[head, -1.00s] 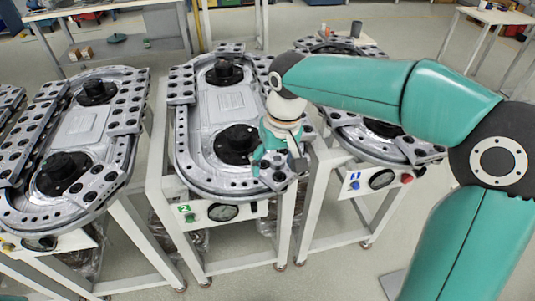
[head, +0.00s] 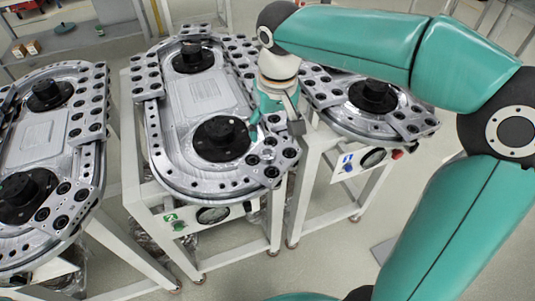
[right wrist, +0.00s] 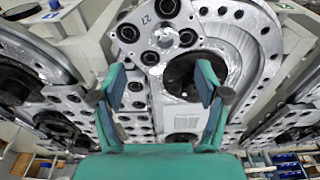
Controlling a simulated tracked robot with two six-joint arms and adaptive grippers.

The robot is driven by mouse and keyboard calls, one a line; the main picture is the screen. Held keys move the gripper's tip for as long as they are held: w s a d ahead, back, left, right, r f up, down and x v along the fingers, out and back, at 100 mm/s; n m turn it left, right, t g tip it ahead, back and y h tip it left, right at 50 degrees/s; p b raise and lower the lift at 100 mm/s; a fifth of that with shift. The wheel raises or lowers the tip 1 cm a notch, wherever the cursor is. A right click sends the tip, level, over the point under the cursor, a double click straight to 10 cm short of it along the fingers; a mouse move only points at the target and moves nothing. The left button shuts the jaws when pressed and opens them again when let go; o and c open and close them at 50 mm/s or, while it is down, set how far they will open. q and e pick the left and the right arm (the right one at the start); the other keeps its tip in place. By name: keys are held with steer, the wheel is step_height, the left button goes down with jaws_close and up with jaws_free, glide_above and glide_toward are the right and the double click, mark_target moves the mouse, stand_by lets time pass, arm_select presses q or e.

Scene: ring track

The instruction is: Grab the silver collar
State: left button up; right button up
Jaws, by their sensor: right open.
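My right gripper (head: 274,125) hangs over the right edge of the middle ring track (head: 165,165), beside its near black hub (head: 222,138). In the right wrist view the gripper (right wrist: 160,90) is open, with nothing between its fingers. A plate with several dark rings (right wrist: 152,33) lies beyond the fingertips there. In the head view a corner plate with dark rings (head: 272,160) shows just below the gripper. I cannot single out a silver collar among these metallic and dark parts. My left gripper is not in view.
A second ring track (head: 40,130) stands at the left and a third (head: 365,122) at the right, on white frames. A green button (head: 179,226) and a gauge (head: 213,214) sit on the middle frame's front. Gaps of floor separate the frames.

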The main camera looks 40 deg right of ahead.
mark_target(267, 152)
step_height(267, 152, down, 3)
steer(key=shift+w+f, duration=0.1)
steer(key=shift+w+a+f, duration=0.1)
steer(key=shift+w+f, duration=0.05)
steer(key=shift+f, duration=0.75)
steer(key=shift+w+a+f, duration=0.1)
steer(key=shift+w+f, duration=0.05)
steer(key=shift+f, duration=0.7)
steer(key=shift+w+a+f, duration=0.1)
steer(key=shift+w+f, duration=0.05)
steer(key=shift+f, duration=0.75)
jaws_close()
steer(key=shift+r, duration=0.15)
